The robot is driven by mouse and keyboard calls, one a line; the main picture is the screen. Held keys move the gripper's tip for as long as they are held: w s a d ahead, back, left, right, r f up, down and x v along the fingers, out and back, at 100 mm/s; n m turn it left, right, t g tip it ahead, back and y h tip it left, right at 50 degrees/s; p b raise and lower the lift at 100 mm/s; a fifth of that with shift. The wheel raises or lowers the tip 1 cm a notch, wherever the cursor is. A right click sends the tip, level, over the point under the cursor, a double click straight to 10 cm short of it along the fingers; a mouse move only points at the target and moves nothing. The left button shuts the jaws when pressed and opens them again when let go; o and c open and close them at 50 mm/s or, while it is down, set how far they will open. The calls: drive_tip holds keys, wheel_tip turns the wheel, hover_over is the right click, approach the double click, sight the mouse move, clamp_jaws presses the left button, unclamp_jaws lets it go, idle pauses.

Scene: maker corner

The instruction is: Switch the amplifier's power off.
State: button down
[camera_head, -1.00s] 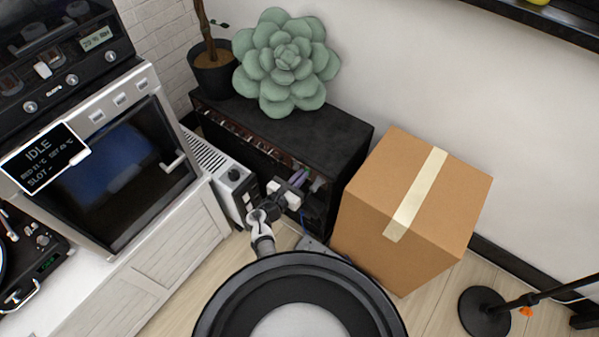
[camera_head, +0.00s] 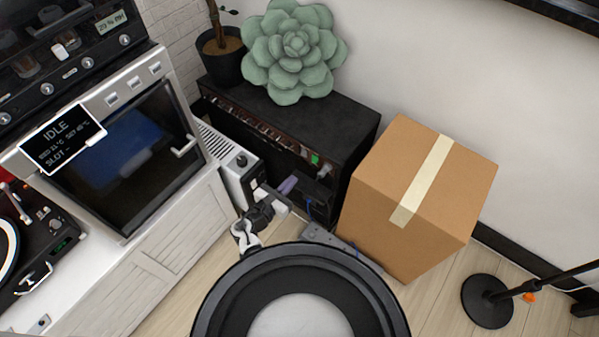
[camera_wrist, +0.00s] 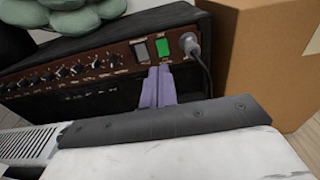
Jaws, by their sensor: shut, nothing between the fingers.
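The amplifier (camera_head: 345,125) is a black box standing against the wall. Its dark red front panel carries a row of knobs, which show in the wrist view (camera_wrist: 75,70). At the panel's right end are a grey switch (camera_wrist: 140,48) and a bright green switch (camera_wrist: 162,47); the green one also shows in the head view (camera_head: 314,159). I cannot tell which way either switch is tilted. My gripper (camera_head: 288,185) has purple fingers, closed together and empty. In the wrist view its fingertips (camera_wrist: 159,72) appear just below the two switches; contact is not clear.
A cable plug (camera_wrist: 190,44) sits right of the green switch. A cardboard box (camera_head: 415,195) stands close on the amplifier's right. A white heater (camera_head: 236,170) and a cabinet (camera_head: 165,245) are to the left. A succulent (camera_head: 292,50) and a potted plant (camera_head: 220,60) sit on top.

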drive_tip(key=shift+v, duration=1.95)
drive_tip(key=shift+r, duration=0.1)
